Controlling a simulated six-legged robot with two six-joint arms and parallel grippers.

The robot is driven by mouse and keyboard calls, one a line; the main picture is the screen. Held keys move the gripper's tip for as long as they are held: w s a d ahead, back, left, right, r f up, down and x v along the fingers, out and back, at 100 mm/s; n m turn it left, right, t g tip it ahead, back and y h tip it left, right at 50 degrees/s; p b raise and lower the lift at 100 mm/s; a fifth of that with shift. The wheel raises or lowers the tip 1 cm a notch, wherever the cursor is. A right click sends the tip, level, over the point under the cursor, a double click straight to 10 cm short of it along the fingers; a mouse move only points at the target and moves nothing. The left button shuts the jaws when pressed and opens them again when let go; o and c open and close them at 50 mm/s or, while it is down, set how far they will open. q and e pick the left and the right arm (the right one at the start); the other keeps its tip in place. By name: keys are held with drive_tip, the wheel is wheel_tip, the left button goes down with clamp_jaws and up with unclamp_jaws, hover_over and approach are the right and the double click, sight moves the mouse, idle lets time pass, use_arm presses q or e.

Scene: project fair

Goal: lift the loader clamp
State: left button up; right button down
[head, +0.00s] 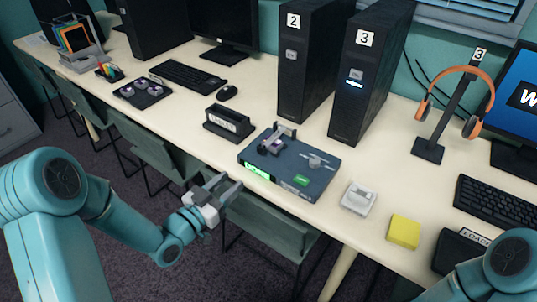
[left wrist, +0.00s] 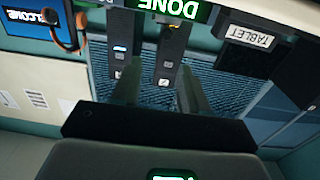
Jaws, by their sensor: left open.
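The loader (head: 318,190) is a flat dark blue-grey box on the table with a lit green display on its front. What looks like its clamp (head: 283,129) is a small grey bar with dark arms, standing at the back left of its top over a small purple-marked part. My left gripper (head: 222,187) is open and empty, in front of the box's left front corner and apart from it. Its fingers also show in the left wrist view (left wrist: 160,92), where the green display reads DONE upside down. My right gripper is out of view.
A dark holder labelled TABLET (head: 229,123) stands left of the box. A small grey-white device (head: 358,198) and a yellow block (head: 403,232) lie right of it. Black towers 2 (head: 305,65) and 3 (head: 368,75) rise behind. A chair (head: 265,232) is below the table edge.

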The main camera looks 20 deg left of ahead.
sight(259, 152)
use_arm(q)
drive_tip(key=x, duration=1)
drive_tip(key=a+x, duration=0.1)
drive_tip(key=x, duration=0.4)
drive_tip(key=shift+w+f+p, duration=0.3)
drive_tip(key=shift+f+p, duration=0.05)
clamp_jaws()
